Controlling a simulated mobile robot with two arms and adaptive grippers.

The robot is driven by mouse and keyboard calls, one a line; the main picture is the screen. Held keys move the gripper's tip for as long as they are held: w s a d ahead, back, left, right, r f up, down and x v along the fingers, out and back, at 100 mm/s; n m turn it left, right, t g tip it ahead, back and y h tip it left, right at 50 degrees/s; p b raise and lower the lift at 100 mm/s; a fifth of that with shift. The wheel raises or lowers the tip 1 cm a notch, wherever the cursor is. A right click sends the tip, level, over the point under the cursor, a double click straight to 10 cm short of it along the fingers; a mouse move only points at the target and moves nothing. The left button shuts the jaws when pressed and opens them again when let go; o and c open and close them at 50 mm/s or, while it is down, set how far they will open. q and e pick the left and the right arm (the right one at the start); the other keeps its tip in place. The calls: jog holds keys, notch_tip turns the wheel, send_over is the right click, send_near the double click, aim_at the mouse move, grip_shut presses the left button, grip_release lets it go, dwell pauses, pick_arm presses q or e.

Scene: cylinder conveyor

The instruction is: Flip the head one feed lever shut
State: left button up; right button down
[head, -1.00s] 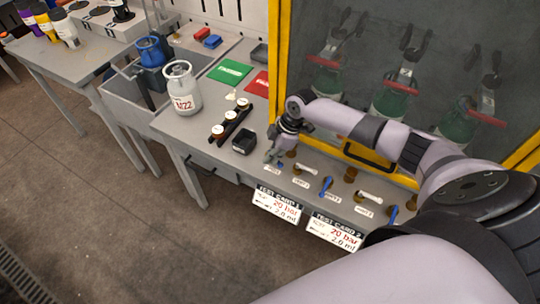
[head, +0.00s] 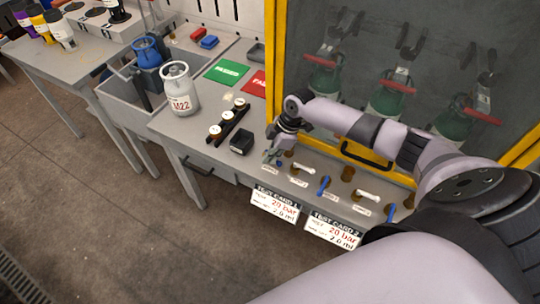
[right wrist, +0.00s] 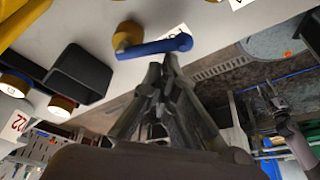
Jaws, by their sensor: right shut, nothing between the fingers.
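In the right wrist view, a blue feed lever (right wrist: 168,46) on a brass valve (right wrist: 127,38) lies just past my fingertips. In the head view this first lever (head: 279,162) is small and partly hidden by my right gripper. My right gripper (head: 272,156) is at the left end of the lever row, low over the bench. Its fingers (right wrist: 163,66) are shut and empty, with their tips close to the lever's side; I cannot tell if they touch it. Two more blue levers, the middle one (head: 323,186) and the right one (head: 390,212), show along the bench front.
A guarded cabinet with a yellow frame (head: 277,65) and black handle (head: 366,155) stands behind the levers. Test cards (head: 276,204) hang at the bench front. A black tray (head: 241,142), dial rack (head: 229,125) and grey cylinder (head: 180,90) are to the left.

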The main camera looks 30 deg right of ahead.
dwell(0.8)
jog(key=a+p, duration=0.1)
jog(key=a+r+p, duration=0.1)
jog(key=a+p, duration=0.1)
jog(key=shift+s+a+r, duration=0.25)
jog(key=shift+a, duration=0.15)
pick_arm(q)
jog(key=shift+s+a+b, duration=0.2)
jog(key=shift+a+b, duration=0.1)
jog(key=shift+b, duration=1.1)
pick_arm(e)
jog(key=w+v, duration=0.1)
jog(key=v, duration=0.8)
jog(key=shift+w+d, duration=0.2)
jog(key=shift+w, duration=0.05)
pick_arm(q)
jog(key=shift+r, duration=0.1)
pick_arm(e)
jog(key=shift+d+r, duration=0.1)
